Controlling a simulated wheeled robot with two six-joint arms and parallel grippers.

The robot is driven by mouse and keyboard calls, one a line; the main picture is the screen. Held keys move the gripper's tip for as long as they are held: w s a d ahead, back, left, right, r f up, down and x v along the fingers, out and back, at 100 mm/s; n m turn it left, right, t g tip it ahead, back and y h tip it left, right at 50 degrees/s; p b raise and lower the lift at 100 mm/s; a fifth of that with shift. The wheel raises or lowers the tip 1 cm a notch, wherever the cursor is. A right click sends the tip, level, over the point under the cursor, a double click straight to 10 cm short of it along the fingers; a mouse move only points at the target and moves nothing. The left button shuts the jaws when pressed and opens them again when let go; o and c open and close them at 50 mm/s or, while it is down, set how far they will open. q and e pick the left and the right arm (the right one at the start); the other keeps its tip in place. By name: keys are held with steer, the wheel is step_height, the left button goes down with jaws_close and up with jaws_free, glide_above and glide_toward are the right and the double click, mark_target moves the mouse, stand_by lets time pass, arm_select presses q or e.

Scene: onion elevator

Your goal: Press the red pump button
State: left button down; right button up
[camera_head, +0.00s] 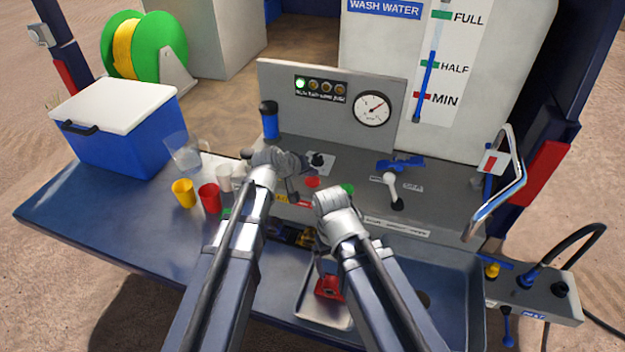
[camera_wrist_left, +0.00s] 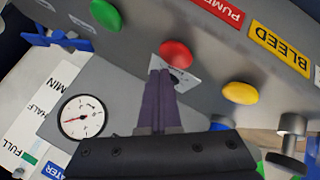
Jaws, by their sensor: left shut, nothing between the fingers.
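The red pump button (camera_head: 312,182) is a small red dome on the grey sloped panel. In the left wrist view the red pump button (camera_wrist_left: 176,52) sits just beyond my left fingertips, near the red PUMP label (camera_wrist_left: 222,9). My left gripper (camera_wrist_left: 160,76) is shut and empty, its dark fingers pointing at the panel just below the button in that view. Whether the tips touch anything cannot be told. In the head view my left gripper (camera_head: 292,188) is close to the button's left. My right arm stands to the right; its fingers are not clearly visible.
A green button (camera_head: 347,188) and a yellow button (camera_wrist_left: 240,93) flank the red one. A gauge (camera_head: 373,108), a blue valve handle (camera_head: 400,163) and a tap lever (camera_head: 391,188) are nearby. Yellow (camera_head: 184,193) and red (camera_head: 210,199) cups stand left on the blue counter.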

mark_target(311, 182)
arm_select(q)
steer(key=shift+f, duration=0.15)
arm_select(e)
steer(key=shift+f, duration=0.15)
arm_select(q)
steer(key=shift+f+b, duration=0.25)
steer(key=shift+b, duration=0.15)
arm_select(e)
steer(key=shift+f, duration=0.25)
arm_select(q)
steer(key=shift+f+b, duration=0.55)
steer(key=shift+f, duration=0.05)
arm_select(e)
steer(key=shift+f, duration=0.6)
arm_select(q)
steer(key=shift+r, duration=0.15)
arm_select(e)
steer(key=shift+r, duration=0.1)
arm_select(q)
steer(key=shift+r+p, duration=0.9)
steer(key=shift+p, duration=0.1)
arm_select(e)
steer(key=shift+r, duration=0.95)
arm_select(q)
step_height(311, 182, up, 5)
steer(key=p, duration=0.5)
arm_select(e)
step_height(311, 182, up, 5)
